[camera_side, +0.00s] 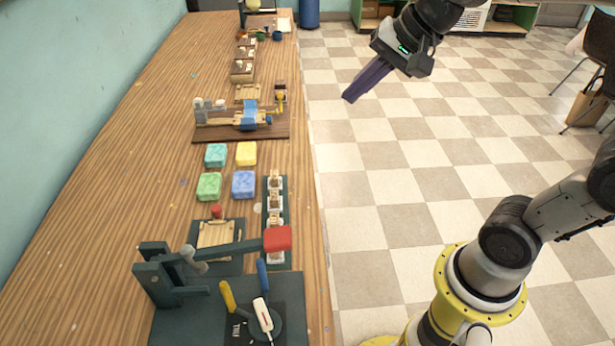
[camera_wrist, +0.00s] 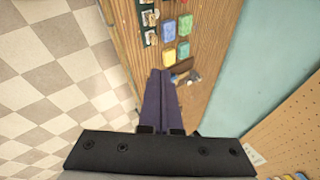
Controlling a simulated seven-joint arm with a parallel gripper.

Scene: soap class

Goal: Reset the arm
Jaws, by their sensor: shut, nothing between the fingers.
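My gripper (camera_side: 350,97) hangs in the air over the checkered floor, right of the table's long edge in the side view. Its two long purple fingers lie together with nothing between them. The fingers also show in the wrist view (camera_wrist: 161,75), shut and pointing toward the table. My gripper is apart from the table and from everything on it.
The wooden table (camera_side: 110,160) holds four soap blocks, among them a yellow one (camera_side: 246,153) and a blue one (camera_side: 243,184). A lever press with a red handle (camera_side: 278,238) stands in front. Wooden fixtures (camera_side: 240,118) stand farther back. Open floor surrounds my gripper.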

